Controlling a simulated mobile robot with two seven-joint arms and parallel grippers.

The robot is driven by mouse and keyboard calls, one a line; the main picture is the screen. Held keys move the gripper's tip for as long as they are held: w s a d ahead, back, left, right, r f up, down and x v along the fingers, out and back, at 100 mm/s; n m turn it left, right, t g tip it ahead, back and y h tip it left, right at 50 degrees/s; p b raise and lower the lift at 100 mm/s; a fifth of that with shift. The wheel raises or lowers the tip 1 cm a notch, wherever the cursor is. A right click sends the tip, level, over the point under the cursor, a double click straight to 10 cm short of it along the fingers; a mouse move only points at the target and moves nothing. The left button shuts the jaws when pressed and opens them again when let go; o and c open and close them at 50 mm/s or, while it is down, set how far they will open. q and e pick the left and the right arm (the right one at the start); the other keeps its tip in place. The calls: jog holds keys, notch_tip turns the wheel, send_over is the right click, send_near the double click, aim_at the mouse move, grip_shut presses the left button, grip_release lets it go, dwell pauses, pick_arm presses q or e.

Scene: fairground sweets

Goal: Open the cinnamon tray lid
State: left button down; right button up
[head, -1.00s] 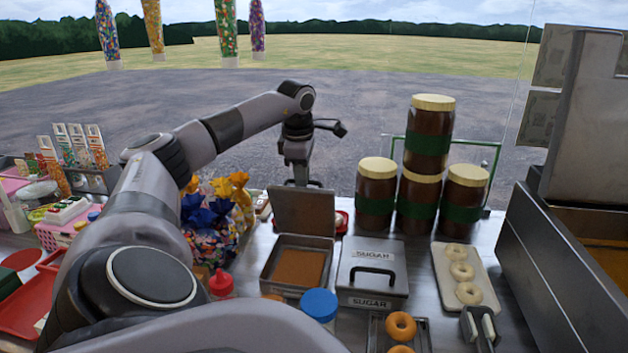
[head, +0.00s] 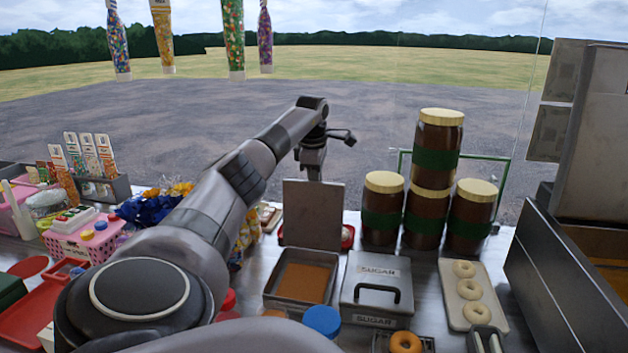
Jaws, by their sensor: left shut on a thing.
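The cinnamon tray (head: 268,291) is an open metal box with brown powder inside, left of the sugar box. Its flat grey lid (head: 313,214) stands up along the tray's far edge, close to upright. My left gripper (head: 312,172) is at the lid's top edge, on its far side, and is shut. The lid hides the fingertips and what they hold, likely the lid's handle. My right gripper does not show.
The closed sugar box (head: 376,286) stands right beside the tray. Stacked brown jars (head: 430,175) stand behind it. A doughnut tray (head: 450,297) lies to the right. A blue-lidded bottle (head: 321,321) stands in front. My left arm covers the left middle of the counter.

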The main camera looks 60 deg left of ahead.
pick_arm(q)
jog(key=shift+f, duration=0.35)
jog(key=c, duration=1.2)
grip_release()
jog(key=shift+w, duration=0.1)
jog(key=shift+o, duration=0.2)
jog(key=shift+w+a+f, duration=0.1)
jog(key=shift+r, duration=0.2)
notch_tip(320, 180, up, 7)
jog(key=d, duration=0.1)
jog(key=shift+s, duration=0.45)
jog(key=shift+d+f, duration=0.15)
